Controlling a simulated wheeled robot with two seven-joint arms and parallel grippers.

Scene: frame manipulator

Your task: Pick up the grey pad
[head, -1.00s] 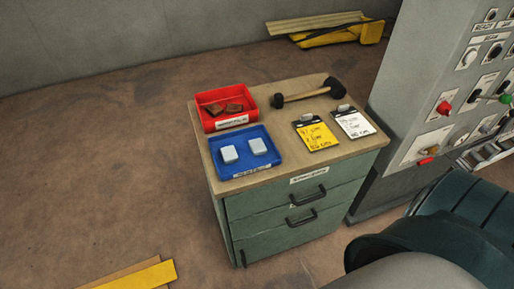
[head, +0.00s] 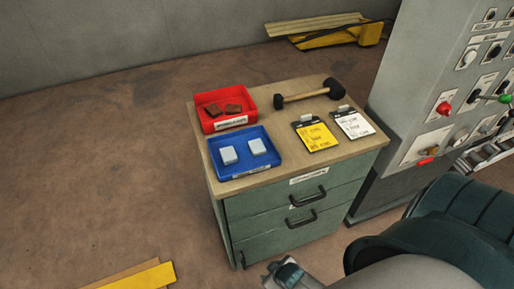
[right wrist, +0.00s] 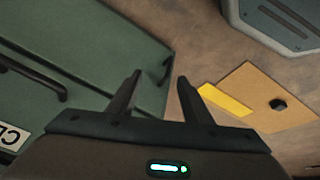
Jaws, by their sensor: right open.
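Two light grey pads lie side by side in a blue tray (head: 270,167), the left pad (head: 228,155) and the right pad (head: 257,146). The tray sits at the front left of the wooden top of a green drawer cabinet (head: 290,222). My right gripper (head: 284,271) is low in front of the cabinet, below its top and well apart from the pads. In the right wrist view its two fingers (right wrist: 159,79) are spread with nothing between them. No pad shows in that view. My left gripper is not in view.
A red tray (head: 207,122) with brown pieces stands behind the blue tray. A mallet (head: 304,95), a yellow clipboard (head: 316,135) and a white clipboard (head: 353,124) lie to the right. A grey control panel (head: 421,90) stands right of the cabinet.

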